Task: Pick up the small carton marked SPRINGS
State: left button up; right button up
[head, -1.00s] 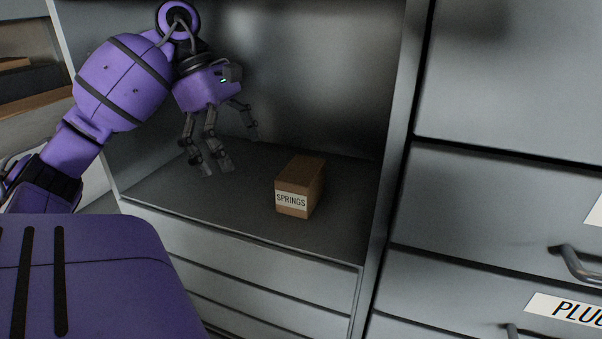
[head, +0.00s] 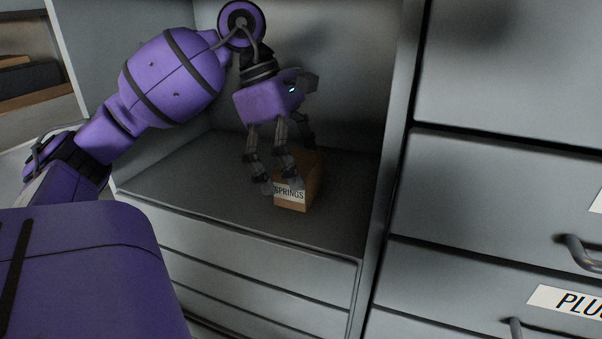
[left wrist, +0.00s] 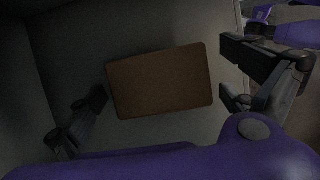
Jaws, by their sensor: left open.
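The small brown carton (head: 313,185) with a white SPRINGS label stands upright on the grey shelf of an open cabinet bay. My left gripper (head: 281,187) points down over the carton in the head view, and its fingers hide part of the carton's top and front. In the left wrist view the carton's brown top (left wrist: 160,82) lies between the spread fingers of my left gripper (left wrist: 163,100), with a gap on both sides. The left gripper is open and holds nothing. My right gripper is not in view.
The cabinet shelf (head: 200,180) is otherwise clear. A side wall (head: 392,150) rises close to the right of the carton. Drawers with handles (head: 583,254) and a PLUG-type label (head: 570,301) are further right. Closed drawers (head: 260,270) lie below the shelf.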

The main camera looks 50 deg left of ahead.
pick_arm(q)
jog(key=shift+w+f, duration=0.1)
jog(key=shift+f, duration=0.25)
jog(key=shift+d, duration=0.1)
jog(key=c, duration=1.4)
jog(key=shift+c, duration=0.2)
